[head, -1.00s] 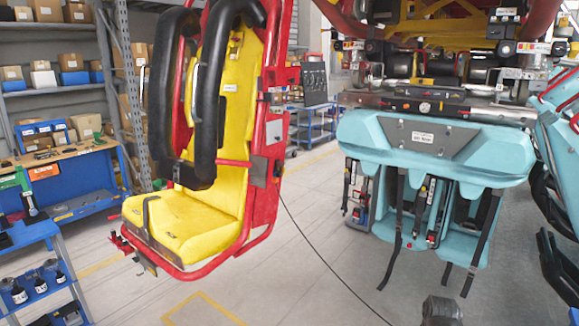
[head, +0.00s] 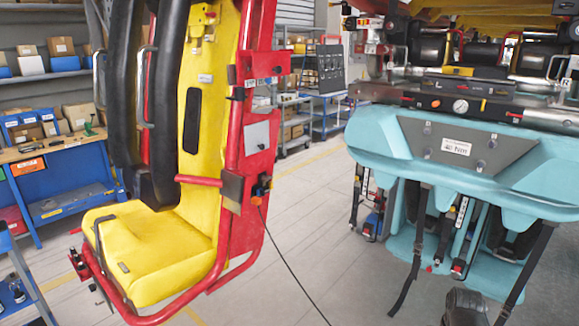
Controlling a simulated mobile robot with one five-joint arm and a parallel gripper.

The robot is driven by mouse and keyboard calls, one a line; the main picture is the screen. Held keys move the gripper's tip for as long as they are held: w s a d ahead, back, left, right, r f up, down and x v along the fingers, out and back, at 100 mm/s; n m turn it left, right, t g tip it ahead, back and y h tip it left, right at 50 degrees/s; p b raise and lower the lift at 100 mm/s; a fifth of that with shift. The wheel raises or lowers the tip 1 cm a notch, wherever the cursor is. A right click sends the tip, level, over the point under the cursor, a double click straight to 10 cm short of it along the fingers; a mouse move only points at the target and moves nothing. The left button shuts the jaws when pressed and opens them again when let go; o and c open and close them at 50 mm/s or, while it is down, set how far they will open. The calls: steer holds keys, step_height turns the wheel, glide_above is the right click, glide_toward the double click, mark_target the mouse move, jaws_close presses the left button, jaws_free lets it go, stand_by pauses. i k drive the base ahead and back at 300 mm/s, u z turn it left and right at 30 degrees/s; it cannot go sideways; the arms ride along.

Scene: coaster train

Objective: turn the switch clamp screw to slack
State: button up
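A small switch (head: 261,187) with blue and orange parts sits on the right side of the seat's red frame (head: 233,240). A thin black cable (head: 290,265) hangs from it to the floor. Its clamp screw is too small to make out. The yellow seat (head: 160,245) has black padded restraints (head: 165,120). A dark rounded part at the bottom edge may be mine. I see no gripper fingers.
A teal car (head: 440,180) with hanging black straps stands at the right under heavy machinery. A blue workbench (head: 70,185) and shelves of boxes are at the left. Grey floor (head: 330,240) lies open between seat and car.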

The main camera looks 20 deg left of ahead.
mark_target(265, 179)
steer(key=u, duration=0.05)
steer(key=i, duration=0.65)
steer(key=u, duration=2)
